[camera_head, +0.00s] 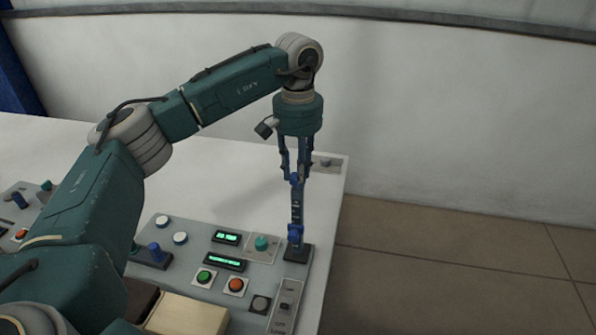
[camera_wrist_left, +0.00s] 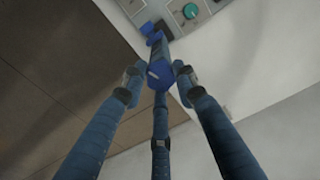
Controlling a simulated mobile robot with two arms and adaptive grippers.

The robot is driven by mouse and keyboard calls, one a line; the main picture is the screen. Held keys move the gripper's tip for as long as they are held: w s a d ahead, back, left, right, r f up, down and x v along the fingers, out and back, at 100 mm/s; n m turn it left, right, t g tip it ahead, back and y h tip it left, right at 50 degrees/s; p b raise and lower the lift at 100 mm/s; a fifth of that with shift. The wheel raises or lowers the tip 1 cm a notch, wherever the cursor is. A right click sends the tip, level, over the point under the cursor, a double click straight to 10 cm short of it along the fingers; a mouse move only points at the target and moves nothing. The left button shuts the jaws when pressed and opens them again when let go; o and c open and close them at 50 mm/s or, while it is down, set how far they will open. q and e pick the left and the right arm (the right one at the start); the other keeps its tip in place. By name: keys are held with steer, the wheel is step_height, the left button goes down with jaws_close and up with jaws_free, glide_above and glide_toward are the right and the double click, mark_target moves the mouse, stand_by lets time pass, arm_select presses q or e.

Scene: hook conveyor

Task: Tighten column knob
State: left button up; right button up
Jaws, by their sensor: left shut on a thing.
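A dark upright column (camera_head: 297,207) stands on a black base at the right end of the control panel. A blue clamp-like part (camera_head: 295,233) sits low on the column. The blue column knob (camera_wrist_left: 160,75) is at its upper end, between my fingers in the left wrist view. My left gripper (camera_head: 295,177) points straight down from above and is shut on that knob; it also shows in the left wrist view (camera_wrist_left: 159,80). The fingers partly hide the knob in the head view. My right gripper is not in view.
The control panel (camera_head: 190,262) carries a teal knob (camera_head: 261,243), a green button (camera_head: 204,276), an orange button (camera_head: 236,285) and two lit displays. A blue joystick (camera_head: 157,251) stands further left. A wall is behind the white table (camera_head: 225,160); open floor (camera_head: 440,270) lies right.

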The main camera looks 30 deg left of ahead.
arm_select(q)
steer(key=shift+w+r+m, duration=0.2)
steer(key=shift+r+m, duration=0.05)
steer(key=shift+m, duration=0.75)
steer(key=o, duration=1)
steer(key=shift+o, duration=0.7)
steer(key=shift+s+f, duration=0.1)
steer(key=shift+f, duration=0.05)
step_height(320, 180, up, 12)
